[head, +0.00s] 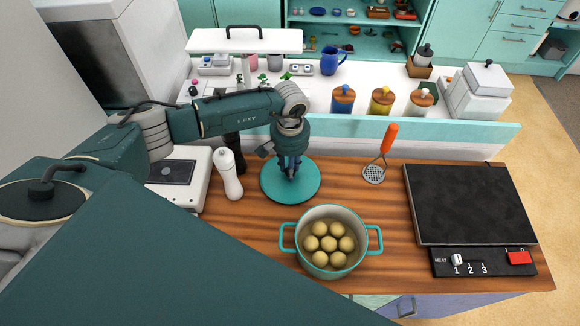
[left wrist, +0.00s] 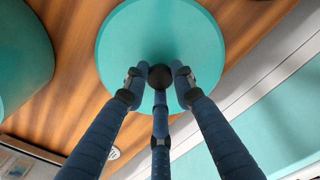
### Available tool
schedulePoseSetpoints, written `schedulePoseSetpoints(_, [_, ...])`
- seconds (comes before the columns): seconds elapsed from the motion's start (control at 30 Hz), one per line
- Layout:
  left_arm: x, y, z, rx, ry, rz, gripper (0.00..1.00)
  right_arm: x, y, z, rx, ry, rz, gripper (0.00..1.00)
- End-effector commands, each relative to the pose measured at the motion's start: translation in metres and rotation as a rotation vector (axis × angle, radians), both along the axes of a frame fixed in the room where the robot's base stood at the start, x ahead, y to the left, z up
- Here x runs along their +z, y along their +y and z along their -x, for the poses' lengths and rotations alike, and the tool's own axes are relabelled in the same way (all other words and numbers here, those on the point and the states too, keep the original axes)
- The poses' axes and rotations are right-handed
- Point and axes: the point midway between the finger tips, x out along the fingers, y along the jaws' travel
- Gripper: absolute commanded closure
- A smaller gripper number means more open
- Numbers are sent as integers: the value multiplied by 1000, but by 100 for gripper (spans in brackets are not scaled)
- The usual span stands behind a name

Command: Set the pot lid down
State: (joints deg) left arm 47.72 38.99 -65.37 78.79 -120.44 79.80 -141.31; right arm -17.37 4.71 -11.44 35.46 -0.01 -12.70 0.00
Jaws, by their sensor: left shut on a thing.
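The pot lid (head: 304,187) is a round teal disc with a dark knob, low over the wooden counter behind the pot. It also shows in the left wrist view (left wrist: 205,35), its knob (left wrist: 160,77) between the fingers. My left gripper (head: 289,172) points down and is shut on the knob. I cannot tell whether the lid touches the counter. The teal pot (head: 330,270) stands uncovered at the front with several round potatoes (head: 327,244) in it. The pot's side shows in the left wrist view (left wrist: 22,55). My right gripper is not in view.
A hotplate (head: 470,205) fills the right of the counter (head: 390,215). A raised ledge with jars (head: 382,101) runs behind.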

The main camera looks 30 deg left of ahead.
Motion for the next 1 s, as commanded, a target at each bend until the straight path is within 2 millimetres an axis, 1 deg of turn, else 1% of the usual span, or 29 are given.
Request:
schedulePoseSetpoints(0.07, [-3,0,0,0,-1,0,100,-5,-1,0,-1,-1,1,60])
schedulePoseSetpoints(0.1, [-3,0,0,0,0,-1,71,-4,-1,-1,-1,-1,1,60])
schedulePoseSetpoints(0.17, [-2,0,0,0,1,-1,59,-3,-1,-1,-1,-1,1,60])
schedulePoseSetpoints(0.2, [-2,0,0,0,1,-1,56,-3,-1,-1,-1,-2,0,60])
schedulePoseSetpoints(0.47, [-1,0,0,1,1,0,56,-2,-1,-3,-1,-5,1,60])
schedulePoseSetpoints(0.57, [4,0,0,1,1,0,56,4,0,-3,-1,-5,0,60])
schedulePoseSetpoints(0.63, [8,1,-2,0,-4,1,56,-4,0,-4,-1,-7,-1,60])
schedulePoseSetpoints(0.77, [32,1,-2,-1,-7,1,56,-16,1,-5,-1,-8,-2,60])
schedulePoseSetpoints(1.0, [84,0,-2,0,-5,0,56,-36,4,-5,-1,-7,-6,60])
